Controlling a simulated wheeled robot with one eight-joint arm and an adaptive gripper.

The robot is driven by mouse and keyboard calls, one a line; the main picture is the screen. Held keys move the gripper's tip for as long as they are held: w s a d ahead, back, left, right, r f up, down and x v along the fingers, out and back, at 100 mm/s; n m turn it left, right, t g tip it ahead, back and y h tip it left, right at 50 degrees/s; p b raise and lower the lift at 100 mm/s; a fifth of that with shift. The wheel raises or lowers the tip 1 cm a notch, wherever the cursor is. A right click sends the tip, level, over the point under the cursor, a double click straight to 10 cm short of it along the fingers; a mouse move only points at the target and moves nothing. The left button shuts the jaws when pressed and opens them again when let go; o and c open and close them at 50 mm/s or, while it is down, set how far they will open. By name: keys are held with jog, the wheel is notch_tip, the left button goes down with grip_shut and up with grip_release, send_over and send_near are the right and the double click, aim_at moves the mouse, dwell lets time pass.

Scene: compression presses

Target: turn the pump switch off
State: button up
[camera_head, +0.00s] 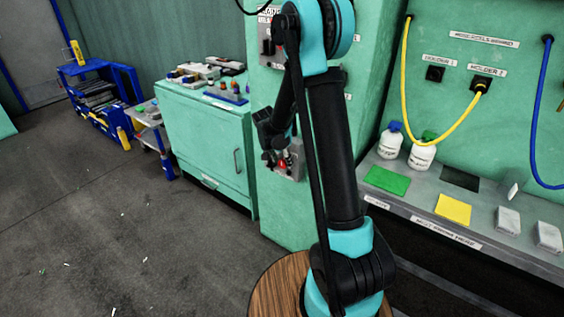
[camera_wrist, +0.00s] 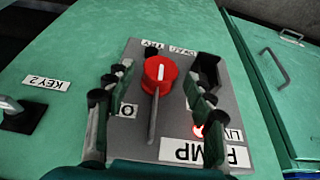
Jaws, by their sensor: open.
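The pump switch is a red knob with a white line (camera_wrist: 159,75) on a grey panel (camera_wrist: 176,115) in the wrist view. A dark grey bar runs from the knob toward the bottom of the picture. The panel's labels are upside down; "PUMP" is partly cut off, and an "O" label is left of the knob. A red light (camera_wrist: 198,130) glows beside the "LIV…" label. My gripper (camera_wrist: 161,82) is open, its fingers left and right of the knob, with visible gaps. In the head view the red switch (camera_head: 283,164) shows low on the green cabinet, partly behind my arm.
A key switch labelled "KEY2" (camera_wrist: 12,108) is on the left in the wrist view. In the head view, a green cabinet with tools (camera_head: 210,140) stands left, and a bench with bottles (camera_head: 423,155) and hanging cables stands right. The floor at left is open.

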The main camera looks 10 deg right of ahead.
jog(key=shift+w+d+f, duration=0.1)
jog(key=shift+d+f, duration=0.05)
jog(key=shift+f, duration=0.2)
grip_shut()
dwell(0.3)
